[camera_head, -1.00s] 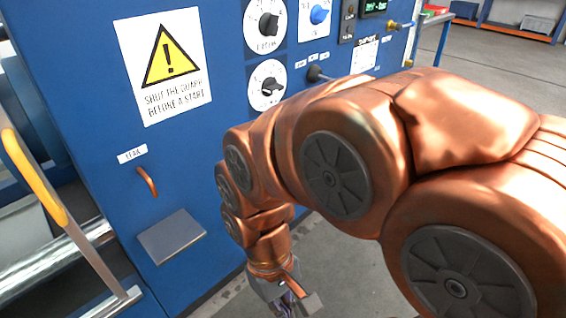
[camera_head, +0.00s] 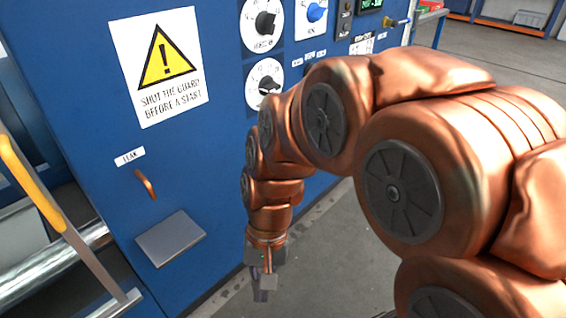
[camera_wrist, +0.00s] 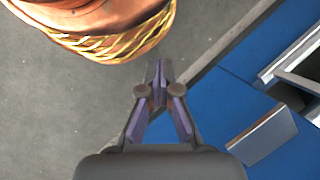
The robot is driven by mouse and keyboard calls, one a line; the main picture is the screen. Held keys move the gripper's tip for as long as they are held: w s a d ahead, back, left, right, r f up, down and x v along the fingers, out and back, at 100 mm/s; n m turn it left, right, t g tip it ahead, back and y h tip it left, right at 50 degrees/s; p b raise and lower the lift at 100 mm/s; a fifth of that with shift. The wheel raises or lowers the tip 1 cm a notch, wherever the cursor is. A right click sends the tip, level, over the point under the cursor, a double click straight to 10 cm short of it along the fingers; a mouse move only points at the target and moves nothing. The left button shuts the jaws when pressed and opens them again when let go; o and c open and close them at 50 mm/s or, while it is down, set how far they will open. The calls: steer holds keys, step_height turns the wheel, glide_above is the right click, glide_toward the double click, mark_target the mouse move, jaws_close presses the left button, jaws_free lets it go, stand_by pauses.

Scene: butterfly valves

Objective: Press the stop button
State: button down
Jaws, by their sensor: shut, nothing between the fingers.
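My gripper (camera_head: 262,294) hangs pointing down at the end of my arm, low in front of the blue cabinet (camera_head: 90,60). In the wrist view my gripper (camera_wrist: 158,72) has its fingers together with nothing between them, over the grey floor beside the cabinet's blue edge. A dark plate with small round buttons (camera_head: 346,18) is at the top of the cabinet in the head view, far above the gripper. I cannot tell whether one of them is the stop button; no label reading stop is legible. My arm hides part of the cabinet's right side.
The cabinet carries two black dials (camera_head: 265,23), a blue knob (camera_head: 316,12), a brass handle (camera_head: 396,22) and a copper handle (camera_head: 146,184). A metal ledge (camera_head: 170,238) juts out below. A yellow-gripped rail (camera_head: 35,185) stands left.

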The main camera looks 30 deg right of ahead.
steer(key=w+d+r+m+t+y+p, duration=0.1)
steer(key=w+d+m+t, duration=0.25)
steer(key=w+m, duration=0.4)
steer(key=w+d+r+m+t+y, duration=0.1)
steer(key=w+d+m+t, duration=0.1)
steer(key=w+d+m, duration=0.45)
steer(key=w+d+m+t+h+p, duration=0.1)
steer(key=w+d+m+t+h, duration=0.2)
steer(key=d+m, duration=1)
steer(key=w+d+r+t, duration=0.1)
steer(key=w+d+t, duration=0.1)
steer(key=w+d, duration=0.2)
steer(key=shift+w+d+m, duration=0.2)
steer(key=shift+d+m, duration=0.2)
steer(key=shift+d, duration=0.85)
steer(key=shift+w+f, duration=0.1)
steer(key=shift+f, duration=0.1)
steer(key=w+a+f+b, duration=0.2)
steer(key=w+f+b, duration=0.3)
steer(key=w, duration=0.5)
steer(key=shift+w+a+f+b, duration=0.3)
steer(key=shift+f+b, duration=0.1)
steer(key=shift+f, duration=0.55)
